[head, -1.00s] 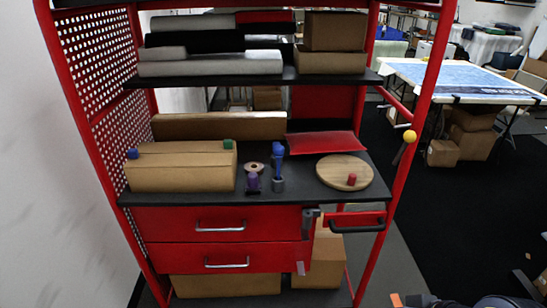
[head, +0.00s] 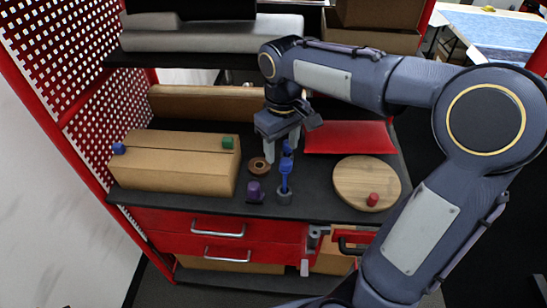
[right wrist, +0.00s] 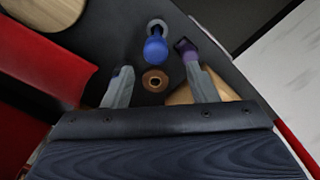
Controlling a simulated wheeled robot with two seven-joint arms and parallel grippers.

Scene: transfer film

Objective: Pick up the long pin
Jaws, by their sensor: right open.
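The likely long pin is a tall blue piece (head: 285,174) that stands upright in a small grey base (head: 284,198) on the black shelf. It also shows in the right wrist view (right wrist: 156,50), seen from above, with its grey base behind it. My right gripper (head: 281,155) is open and empty, pointing down just behind the pin's upper part. In the right wrist view, the pin lies ahead of the gap between the fingers (right wrist: 158,68). Whether a finger touches it, I cannot tell. My left gripper is out of view.
A purple piece (head: 256,192) stands left of the pin, and a tape roll (head: 259,166) lies behind it. A cardboard box (head: 180,168) is at left. A round wooden board (head: 350,183) with a red cylinder (head: 373,199) is at right. A red packet (head: 345,138) lies behind.

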